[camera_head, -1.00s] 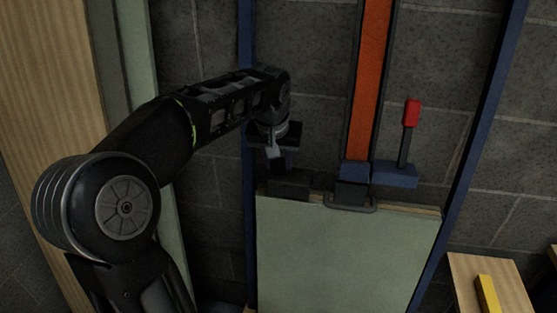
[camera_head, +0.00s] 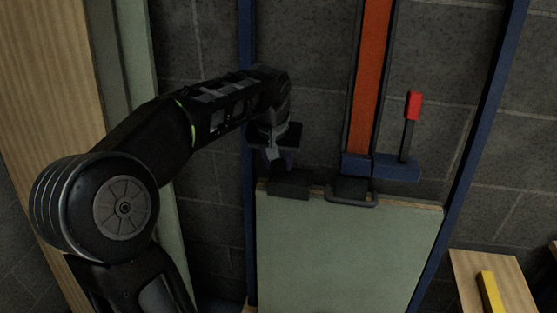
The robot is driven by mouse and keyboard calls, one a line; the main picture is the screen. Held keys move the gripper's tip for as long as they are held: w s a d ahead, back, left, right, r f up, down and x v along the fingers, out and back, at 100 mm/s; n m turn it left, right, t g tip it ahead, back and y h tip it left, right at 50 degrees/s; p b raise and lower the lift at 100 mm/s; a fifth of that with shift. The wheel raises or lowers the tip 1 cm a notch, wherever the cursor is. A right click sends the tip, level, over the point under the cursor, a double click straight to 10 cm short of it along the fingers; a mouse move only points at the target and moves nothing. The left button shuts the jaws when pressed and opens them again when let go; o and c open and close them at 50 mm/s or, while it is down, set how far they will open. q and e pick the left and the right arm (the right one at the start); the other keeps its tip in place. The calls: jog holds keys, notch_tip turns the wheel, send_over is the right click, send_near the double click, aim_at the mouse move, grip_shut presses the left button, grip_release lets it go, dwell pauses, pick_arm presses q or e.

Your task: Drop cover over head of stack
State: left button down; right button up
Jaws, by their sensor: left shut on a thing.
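A pale green panel (camera_head: 345,255) stands upright at centre, with a thin wood-coloured edge along its top; it looks like the front of the stack. A small dark block (camera_head: 289,187), probably the cover, sits at the left end of this top edge, overlapping the panel's front. My left gripper (camera_head: 274,160) points down just above and behind the block and is shut. The fingertips are partly hidden and dark on dark, so the exact grip on the block is unclear. My right gripper is not in view.
An orange upright bar (camera_head: 370,75) carries a blue clamp body (camera_head: 396,168) with a red-tipped lever (camera_head: 414,106). A dark clamp foot (camera_head: 350,190) with a loop meets the panel's top edge. Blue posts flank the panel. A yellow bar (camera_head: 490,292) lies on a wooden surface (camera_head: 466,270) at lower right.

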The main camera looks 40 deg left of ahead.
pick_arm(q)
jog(key=shift+s+d+f+b, duration=0.1)
jog(key=shift+s+f+b, duration=0.05)
jog(key=shift+f+b, duration=1.2)
jog(key=shift+f, duration=0.1)
jog(key=c, duration=0.9)
grip_release()
jog(key=p+v, duration=0.1)
jog(key=v, duration=0.6)
jog(key=shift+s+d+r, duration=0.1)
jog(key=shift+s+r, duration=0.05)
jog(key=shift+r, duration=0.2)
